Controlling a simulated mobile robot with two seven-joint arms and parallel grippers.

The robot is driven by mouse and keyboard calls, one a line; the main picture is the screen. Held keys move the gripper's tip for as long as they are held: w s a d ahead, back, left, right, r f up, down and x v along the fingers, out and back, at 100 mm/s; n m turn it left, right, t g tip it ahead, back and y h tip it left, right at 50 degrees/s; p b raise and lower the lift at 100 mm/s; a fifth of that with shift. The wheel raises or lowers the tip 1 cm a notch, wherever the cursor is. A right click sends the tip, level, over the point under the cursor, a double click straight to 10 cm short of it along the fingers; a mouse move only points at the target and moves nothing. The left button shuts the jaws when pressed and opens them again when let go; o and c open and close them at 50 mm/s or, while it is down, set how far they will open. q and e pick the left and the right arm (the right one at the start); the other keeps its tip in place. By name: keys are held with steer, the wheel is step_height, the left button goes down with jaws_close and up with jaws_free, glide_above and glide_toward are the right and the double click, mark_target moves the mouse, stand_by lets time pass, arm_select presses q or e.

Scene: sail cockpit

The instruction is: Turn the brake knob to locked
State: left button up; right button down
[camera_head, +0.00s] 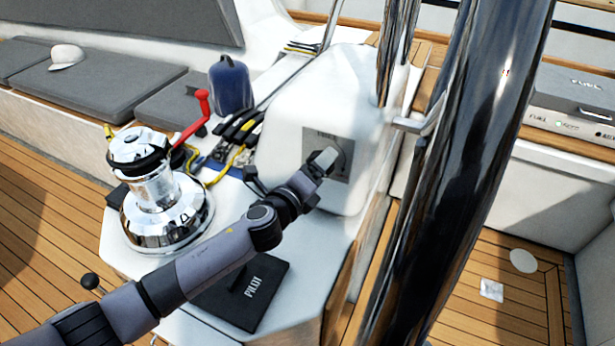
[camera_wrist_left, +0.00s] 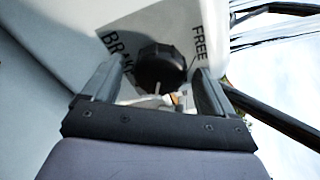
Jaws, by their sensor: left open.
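The brake knob (camera_wrist_left: 160,66) is black, round and ribbed, on a grey label plate (camera_wrist_left: 190,20) with dark lettering that reads FREE and part of BRAKE. In the head view the plate (camera_head: 342,137) is on the side of the white pedestal, and my gripper hides the knob. My left gripper (camera_wrist_left: 158,80) is open, its two fingers one on each side of the knob. Gaps show between fingers and knob, so it does not appear gripped. It also shows in the head view (camera_head: 324,161), right at the plate. A pale pointer line shows near the knob. My right gripper is out of view.
A chrome winch (camera_head: 165,205) with a red-handled crank (camera_head: 192,118) stands left of my arm. Ropes and clutches (camera_head: 238,135) lie behind it. A black PILOT book (camera_head: 240,290) lies below my arm. A large dark shiny tube (camera_head: 470,150) crosses the right side, close to the pedestal (camera_head: 340,85).

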arm_select(q)
steer(key=v, duration=0.6)
steer(key=shift+s, duration=0.3)
steer(key=shift+a, duration=0.1)
